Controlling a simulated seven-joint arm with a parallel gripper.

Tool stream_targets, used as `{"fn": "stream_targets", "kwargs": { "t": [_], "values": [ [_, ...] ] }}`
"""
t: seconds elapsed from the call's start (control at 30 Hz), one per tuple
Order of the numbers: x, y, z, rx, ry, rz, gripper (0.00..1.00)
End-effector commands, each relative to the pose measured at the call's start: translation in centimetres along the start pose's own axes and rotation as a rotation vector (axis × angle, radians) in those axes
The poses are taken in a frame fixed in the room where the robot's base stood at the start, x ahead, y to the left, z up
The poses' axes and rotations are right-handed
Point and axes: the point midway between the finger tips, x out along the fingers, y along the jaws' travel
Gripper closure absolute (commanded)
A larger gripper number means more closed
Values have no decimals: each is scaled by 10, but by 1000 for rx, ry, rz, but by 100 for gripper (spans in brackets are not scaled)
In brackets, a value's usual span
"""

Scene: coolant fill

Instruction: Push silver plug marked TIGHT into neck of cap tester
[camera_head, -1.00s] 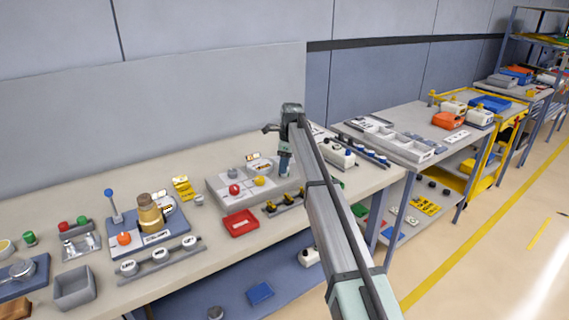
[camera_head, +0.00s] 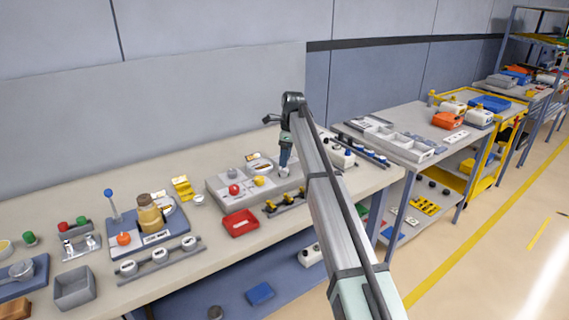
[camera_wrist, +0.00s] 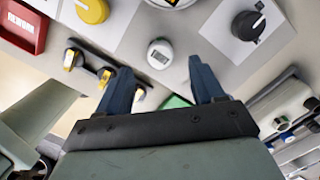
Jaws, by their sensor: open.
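My gripper (camera_head: 285,163) is open above the right end of a grey board (camera_head: 213,195). In the wrist view its two blue fingers (camera_wrist: 160,66) are spread and nothing is between them. A small round white-silver plug (camera_wrist: 160,53) with a dark-lettered label shows just beyond the fingertips; I cannot read the label. It shows in the head view (camera_head: 284,172) just below the fingers, apparently upright. A brass-coloured bottle-like fixture (camera_head: 149,219) stands on a blue base at the left; I cannot tell whether it is the cap tester.
A red knob (camera_head: 234,189) and a yellow knob (camera_head: 258,181) are on the board. A red tray (camera_head: 240,225) and a rack of yellow-black parts (camera_head: 285,203) lie in front. A black knob (camera_wrist: 247,25) is right of the plug in the wrist view.

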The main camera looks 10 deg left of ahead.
Motion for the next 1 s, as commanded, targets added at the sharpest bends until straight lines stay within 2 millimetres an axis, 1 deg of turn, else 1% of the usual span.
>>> {"fn": "stream_targets", "kwargs": {
  "t": [0.03,0.1,0.3,0.5,0.7,1.0],
  "values": [
    [-12,-1,0,0,0,-1,32],
    [-26,-1,0,0,-1,-1,32],
    [-63,-1,0,0,-1,-1,32],
    [-87,-1,0,0,0,0,32],
    [-96,0,0,0,0,1,32],
    [-97,0,0,0,0,1,32]
  ]
}}
